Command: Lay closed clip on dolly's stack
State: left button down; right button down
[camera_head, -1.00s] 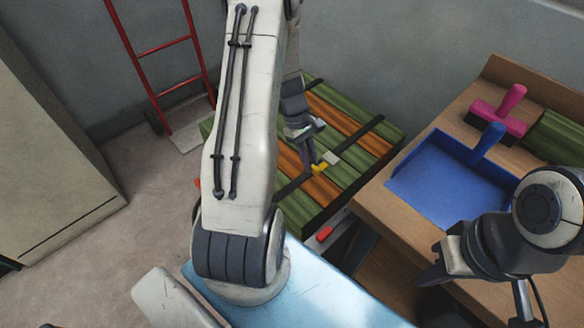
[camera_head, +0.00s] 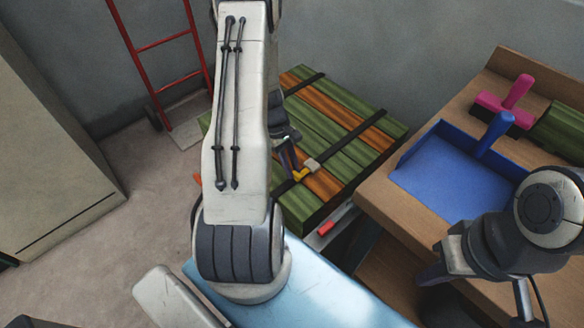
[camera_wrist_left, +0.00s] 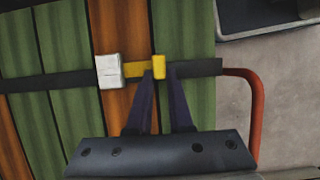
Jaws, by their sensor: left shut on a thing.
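A clip with a pale block and a yellow arm (camera_head: 300,175) is held over the dolly's stack (camera_head: 345,140) of green and orange slats. In the left wrist view its pale block (camera_wrist_left: 109,71) overlaps a dark strap across the slats; I cannot tell whether it touches. My left gripper (camera_head: 293,167), pointing down over the stack, is shut on the yellow end; its fingertips (camera_wrist_left: 157,78) also show in the left wrist view. My left arm hides part of the stack. My right gripper (camera_head: 437,263) is beside the wooden bench, its jaws unclear.
The wooden bench (camera_head: 400,210) at right carries a blue dustpan (camera_head: 440,178) and a pink-handled brush (camera_head: 510,103). A red hand truck (camera_head: 160,48) stands at the back left. A beige cabinet (camera_head: 45,150) is at far left. Floor between cabinet and stack is clear.

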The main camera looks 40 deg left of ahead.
pick_arm(q)
jog(key=shift+f, duration=0.35)
jog(key=c, duration=0.8)
grip_release()
jog(key=shift+r, duration=0.15)
jog(key=shift+r, duration=0.3)
jog(key=p+v, duration=0.3)
jog(key=v, duration=0.9)
jog(key=shift+f, duration=0.1)
